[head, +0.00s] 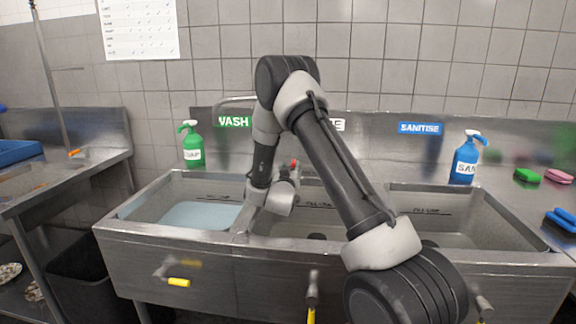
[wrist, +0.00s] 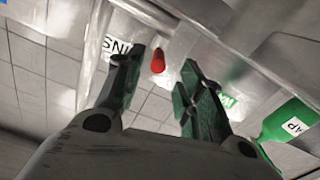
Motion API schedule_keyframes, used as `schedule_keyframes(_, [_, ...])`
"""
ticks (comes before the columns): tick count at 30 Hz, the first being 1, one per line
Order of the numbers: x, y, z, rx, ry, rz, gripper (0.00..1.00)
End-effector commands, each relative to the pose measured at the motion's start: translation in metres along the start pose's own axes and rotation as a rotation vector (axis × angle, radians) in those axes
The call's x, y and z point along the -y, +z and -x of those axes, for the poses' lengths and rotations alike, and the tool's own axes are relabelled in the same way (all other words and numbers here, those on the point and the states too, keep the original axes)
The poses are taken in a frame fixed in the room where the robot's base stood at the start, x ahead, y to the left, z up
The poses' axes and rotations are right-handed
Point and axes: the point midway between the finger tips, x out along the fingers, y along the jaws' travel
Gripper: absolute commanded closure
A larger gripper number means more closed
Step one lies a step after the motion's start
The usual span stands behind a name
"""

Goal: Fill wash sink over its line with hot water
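The wash sink (head: 150,208) is the left basin, below the green WASH sign (head: 234,121). Pale blue water (head: 200,215) lies in it, its far edge close below a dark line mark (head: 212,198) on the back wall. A metal tap spout (head: 236,99) shows partly behind my arm. A small red tap knob (head: 294,163) shows just beyond my wrist. In the wrist view, my gripper (wrist: 162,72) is open, and the red knob (wrist: 157,60) appears between and ahead of its fingertips. I cannot tell whether they touch it. No running stream is visible.
The middle basin is partly hidden by my arm; the sanitise basin (head: 440,232) is at right. A green soap bottle (head: 192,148) and a blue sanitiser bottle (head: 464,160) stand on the back ledge. Yellow-handled levers (head: 179,282) jut from the front. Sponges (head: 527,176) lie far right.

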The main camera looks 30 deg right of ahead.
Motion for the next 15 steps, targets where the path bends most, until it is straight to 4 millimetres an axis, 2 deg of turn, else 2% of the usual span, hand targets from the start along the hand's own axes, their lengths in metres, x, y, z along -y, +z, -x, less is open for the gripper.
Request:
schedule_keyframes(9, [-0.001,0.001,-0.051,0.003,-0.001,0.000,0.62])
schedule_keyframes(15, [0.000,0.002,-0.070,0.004,-0.002,0.002,0.62])
